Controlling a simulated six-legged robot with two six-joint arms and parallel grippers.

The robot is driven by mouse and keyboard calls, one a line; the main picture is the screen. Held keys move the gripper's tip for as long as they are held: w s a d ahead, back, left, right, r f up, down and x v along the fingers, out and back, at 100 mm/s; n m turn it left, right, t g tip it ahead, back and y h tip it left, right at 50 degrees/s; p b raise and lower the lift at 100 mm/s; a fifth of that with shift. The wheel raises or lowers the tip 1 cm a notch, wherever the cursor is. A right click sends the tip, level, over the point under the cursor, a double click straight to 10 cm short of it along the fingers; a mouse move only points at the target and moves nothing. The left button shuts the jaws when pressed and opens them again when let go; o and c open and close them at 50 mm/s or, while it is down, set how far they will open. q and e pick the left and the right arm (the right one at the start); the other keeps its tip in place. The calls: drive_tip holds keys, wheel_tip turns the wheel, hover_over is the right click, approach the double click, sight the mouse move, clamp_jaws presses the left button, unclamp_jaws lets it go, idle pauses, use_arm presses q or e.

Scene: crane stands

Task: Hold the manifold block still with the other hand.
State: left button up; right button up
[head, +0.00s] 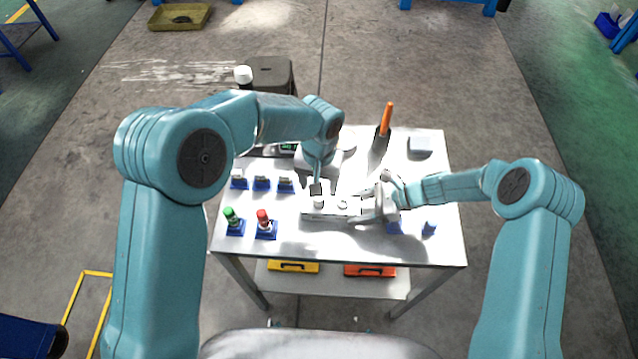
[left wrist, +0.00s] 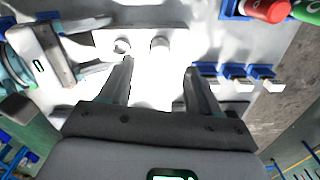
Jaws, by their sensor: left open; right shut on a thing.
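The manifold block (head: 330,211) is a pale block with round ports on top, lying on the bright table (head: 445,220). In the left wrist view, the block (left wrist: 141,40) shows two round white ports. My right gripper (head: 368,208) is shut on the block's right end in the head view. In the left wrist view, this right gripper (left wrist: 98,48) comes in from the left, its fingers flanking the block's end. My left gripper (head: 317,188) is over the block; its fingers (left wrist: 158,68) are spread with nothing between them. Glare washes out the block's edges.
A green-capped piece (head: 231,216) and a red-capped piece (head: 263,219) stand in blue holders at the front left. Several blue holders (head: 262,183) stand in a row behind them. An orange-handled tool (head: 385,118) and a grey box (head: 420,145) are at the back.

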use_arm(q)
wheel_tip(320, 180, up, 12)
idle(0.6)
use_arm(e)
drive_tip(key=o, duration=1.3)
drive_tip(key=v, duration=1.2)
